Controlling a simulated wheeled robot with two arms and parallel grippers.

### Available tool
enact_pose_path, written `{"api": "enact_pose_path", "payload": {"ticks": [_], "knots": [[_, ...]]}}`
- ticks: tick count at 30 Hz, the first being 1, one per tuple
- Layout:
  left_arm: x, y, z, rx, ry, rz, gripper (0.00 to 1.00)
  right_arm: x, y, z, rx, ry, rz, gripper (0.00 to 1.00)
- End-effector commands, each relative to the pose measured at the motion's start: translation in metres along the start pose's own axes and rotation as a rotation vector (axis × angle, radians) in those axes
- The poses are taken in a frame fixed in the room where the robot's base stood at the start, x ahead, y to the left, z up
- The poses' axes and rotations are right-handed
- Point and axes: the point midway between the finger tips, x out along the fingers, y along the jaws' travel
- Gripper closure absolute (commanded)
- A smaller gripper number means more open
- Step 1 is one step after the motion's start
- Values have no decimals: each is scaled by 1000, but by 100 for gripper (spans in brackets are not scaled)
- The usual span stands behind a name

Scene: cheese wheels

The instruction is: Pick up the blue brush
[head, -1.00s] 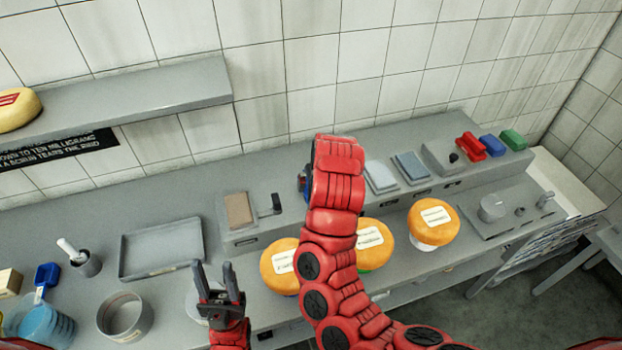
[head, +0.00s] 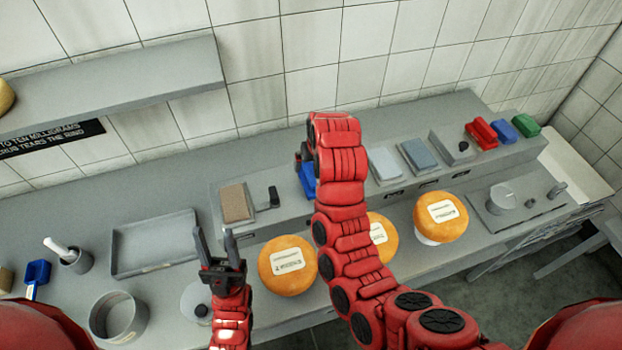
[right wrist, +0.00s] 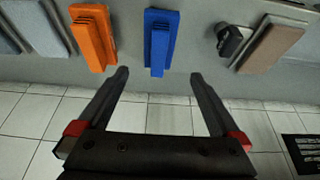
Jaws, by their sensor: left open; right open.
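A blue brush (right wrist: 160,40), a flat block with a raised ridge along it, lies on the grey ledge in the right wrist view. In the head view a blue part (head: 308,180) shows beside my right arm, which hides the rest. My right gripper (right wrist: 158,76) is open and empty; its two fingers point toward the blue brush, one on either side of its near end in the picture. The head view hides most of this gripper. My left gripper (head: 213,232) is open and empty above the counter, left of the nearest cheese wheel.
An orange block (right wrist: 93,38) lies left of the blue brush in the right wrist view, and a brown pad (right wrist: 271,47) lies to its right. Cheese wheels (head: 287,275) stand below the ledge. Another blue item (head: 501,131) sits between red and green ones at far right.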

Motion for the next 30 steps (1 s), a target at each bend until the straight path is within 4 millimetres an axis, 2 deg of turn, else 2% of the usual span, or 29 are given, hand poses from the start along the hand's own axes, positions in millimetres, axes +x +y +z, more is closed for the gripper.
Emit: {"api": "enact_pose_path", "payload": {"ticks": [1,5,9,15,23,30], "knots": [[-13,1,2,0,0,0,53,12,0,2,-4,1,4,0],[-29,1,5,0,0,0,53,29,0,2,-4,0,2,0],[-58,3,10,0,0,0,53,51,0,4,0,-2,-1,0],[-84,4,14,0,0,0,53,69,0,1,0,3,0,0],[-87,4,15,0,0,0,53,76,0,0,0,-1,0,0],[-84,4,14,0,0,0,53,106,4,0,0,-7,-1,0]]}}
